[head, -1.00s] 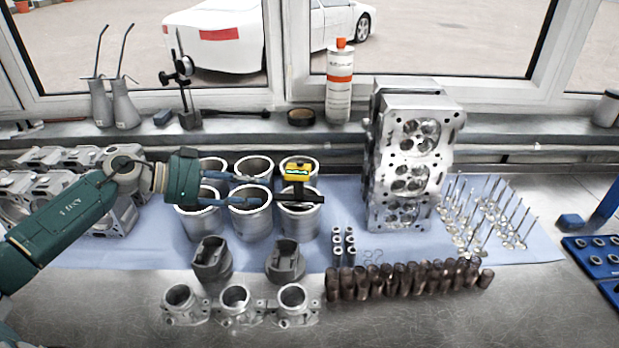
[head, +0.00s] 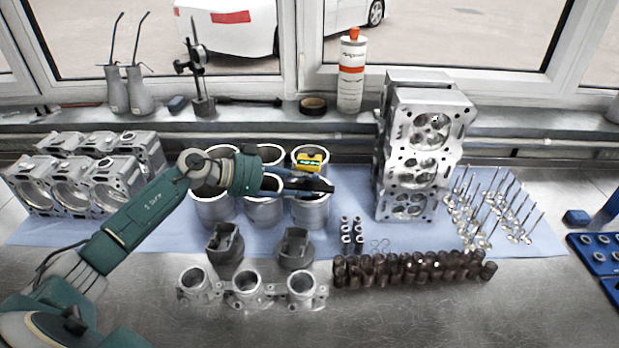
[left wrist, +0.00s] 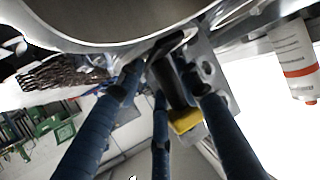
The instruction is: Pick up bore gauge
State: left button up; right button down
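The bore gauge (head: 312,160) has a yellow display unit and a dark body. It is at the front right cylinder liner (head: 310,212), with the yellow part above the rim. My left gripper (head: 312,186) reaches in from the left, its fingertips at the gauge's dark part. In the left wrist view the dark body and yellow part of the gauge (left wrist: 184,121) lie between my blue fingers (left wrist: 165,78). The fingers are spread, with a gap between the left finger and the gauge. The gauge's lower end is hidden. My right gripper is not in view.
Several cylinder liners (head: 213,208) stand close together around the gauge. Two dark pistons (head: 226,243) stand in front. A tall cylinder head stack (head: 424,150) stands to the right, with valves (head: 495,210) beyond it.

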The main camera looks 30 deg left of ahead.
pick_arm(q)
jog(key=shift+s, duration=0.1)
grip_shut()
jog(key=shift+r, duration=0.1)
jog(key=shift+r, duration=0.1)
notch_tip(320, 180, up, 23)
jog(key=p, duration=0.2)
dwell(1.0)
